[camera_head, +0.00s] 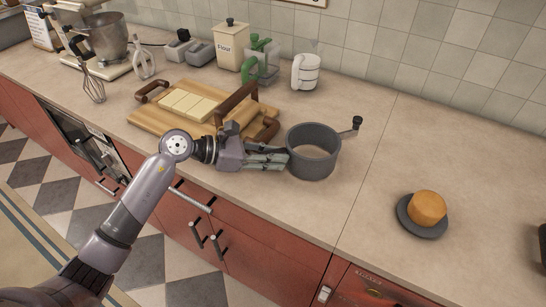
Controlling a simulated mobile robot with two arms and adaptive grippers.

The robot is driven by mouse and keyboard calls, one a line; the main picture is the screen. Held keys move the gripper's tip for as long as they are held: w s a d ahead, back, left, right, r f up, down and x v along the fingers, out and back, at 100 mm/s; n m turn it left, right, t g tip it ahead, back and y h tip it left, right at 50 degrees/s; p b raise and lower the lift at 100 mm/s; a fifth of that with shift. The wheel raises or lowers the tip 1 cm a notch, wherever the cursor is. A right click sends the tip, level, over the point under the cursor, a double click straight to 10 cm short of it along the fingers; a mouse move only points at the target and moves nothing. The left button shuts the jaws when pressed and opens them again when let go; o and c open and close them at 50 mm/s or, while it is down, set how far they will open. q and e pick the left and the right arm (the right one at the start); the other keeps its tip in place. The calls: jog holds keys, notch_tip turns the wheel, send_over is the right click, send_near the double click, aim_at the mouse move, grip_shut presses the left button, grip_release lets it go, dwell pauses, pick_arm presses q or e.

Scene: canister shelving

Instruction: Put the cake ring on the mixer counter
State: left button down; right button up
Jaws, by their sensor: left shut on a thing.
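The cake ring (318,170) is a grey, open-topped metal cylinder near the middle of the counter (215,180). A dark clamp-like knob sticks out from its upper right side. My left gripper (285,158) reaches in from the left and is shut on the ring's left wall. The ring stands upright; I cannot tell whether its base touches the counter. The stand mixer (106,40) with a steel bowl is at the far upper left of the same run of counter. My right gripper is not in view.
Left of the ring is a wooden board (150,118) with pale blocks and brown handles.

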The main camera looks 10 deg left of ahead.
pick_arm(q)
jog(key=shift+f, duration=0.6)
jog(key=shift+f, duration=0.1)
jog(key=shift+f, duration=0.15)
jog(key=c, duration=1.4)
grip_release()
jog(key=shift+o, duration=0.2)
